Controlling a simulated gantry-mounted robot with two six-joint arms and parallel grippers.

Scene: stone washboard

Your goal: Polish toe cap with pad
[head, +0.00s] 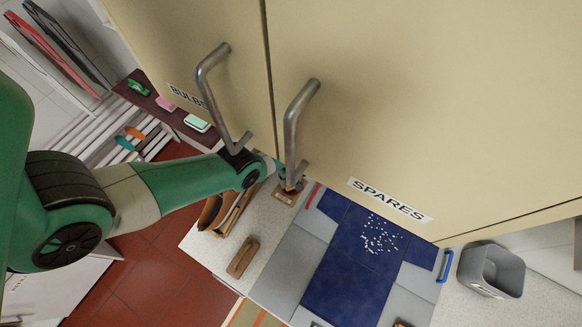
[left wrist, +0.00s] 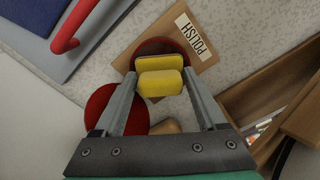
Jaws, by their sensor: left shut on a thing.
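My left gripper (left wrist: 161,82) is shut on a yellow pad (left wrist: 160,86), with one finger on each side of it. The pad is over or at a round red-rimmed tin (left wrist: 137,49) set by a wooden board with a POLISH label (left wrist: 196,37). Another yellow edge shows at the tin; I cannot tell whether it belongs to the pad. A red disc (left wrist: 103,108) lies left of the fingers. In the head view my left gripper (head: 290,184) is at the wooden board (head: 285,196), partly behind a door handle. I cannot make out a toe cap. My right gripper is not in view.
Cabinet doors with metal handles (head: 296,125) hang over the counter. A wooden tray (left wrist: 286,101) stands close right of the gripper. A brown block (head: 243,258) lies on the counter. White bits (head: 380,236) lie on a blue surface (head: 335,275); a grey bin (head: 492,270) stands right.

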